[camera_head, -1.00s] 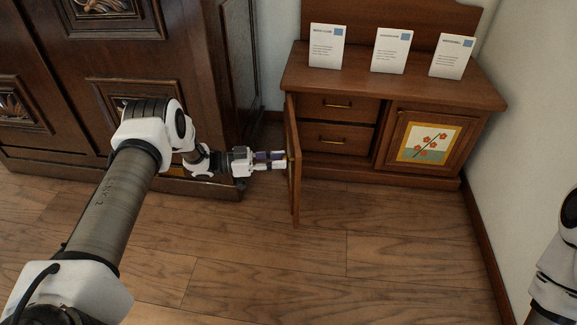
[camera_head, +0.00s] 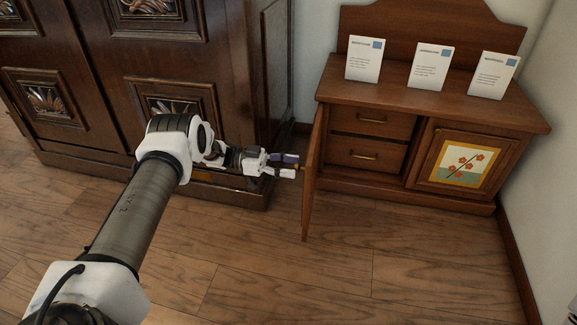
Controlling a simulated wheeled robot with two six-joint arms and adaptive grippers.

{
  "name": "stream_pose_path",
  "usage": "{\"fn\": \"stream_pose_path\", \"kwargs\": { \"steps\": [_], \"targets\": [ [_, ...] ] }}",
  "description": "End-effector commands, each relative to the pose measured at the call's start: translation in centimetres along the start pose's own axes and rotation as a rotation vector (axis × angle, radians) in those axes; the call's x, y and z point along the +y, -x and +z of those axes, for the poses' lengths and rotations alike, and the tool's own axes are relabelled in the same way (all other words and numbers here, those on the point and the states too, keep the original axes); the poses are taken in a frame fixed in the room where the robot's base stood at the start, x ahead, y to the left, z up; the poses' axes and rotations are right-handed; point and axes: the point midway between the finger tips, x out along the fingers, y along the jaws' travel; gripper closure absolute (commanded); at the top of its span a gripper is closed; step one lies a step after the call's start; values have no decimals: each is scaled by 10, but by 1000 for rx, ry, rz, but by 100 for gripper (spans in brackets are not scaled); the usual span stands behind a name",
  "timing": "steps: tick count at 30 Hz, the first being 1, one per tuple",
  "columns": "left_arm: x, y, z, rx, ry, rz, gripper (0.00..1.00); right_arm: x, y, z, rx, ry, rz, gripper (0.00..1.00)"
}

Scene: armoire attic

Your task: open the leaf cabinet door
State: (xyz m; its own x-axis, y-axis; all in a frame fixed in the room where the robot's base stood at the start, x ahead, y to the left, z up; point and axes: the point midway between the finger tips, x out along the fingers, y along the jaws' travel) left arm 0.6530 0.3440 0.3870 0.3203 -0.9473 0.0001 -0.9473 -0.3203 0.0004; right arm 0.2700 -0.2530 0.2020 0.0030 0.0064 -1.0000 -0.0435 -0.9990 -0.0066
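The wooden cabinet (camera_head: 432,104) has its left door (camera_head: 312,185) swung out toward me, seen nearly edge-on, so any picture on its face is hidden. The right door (camera_head: 462,163) is closed and shows red flowers on a branch. My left gripper (camera_head: 297,167) is at the outer side of the open door, close to its free edge. Its two fingers look parted, with a small brass-coloured spot between the tips. I cannot tell whether they touch the door. My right gripper is not in view.
Two closed drawers (camera_head: 372,137) show beside the open door. Several white cards stand on the cabinet top, one of them at the left (camera_head: 364,60). A dark carved armoire (camera_head: 85,95) stands close on the left. The wooden floor (camera_head: 290,275) in front is clear.

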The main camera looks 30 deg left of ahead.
Motion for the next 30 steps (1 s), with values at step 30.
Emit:
{"fn": "stream_pose_path", "kwargs": {
  "steps": [30],
  "targets": [
    [0, 121, 0, -1, 0, 0, 49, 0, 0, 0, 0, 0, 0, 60]
  ]
}}
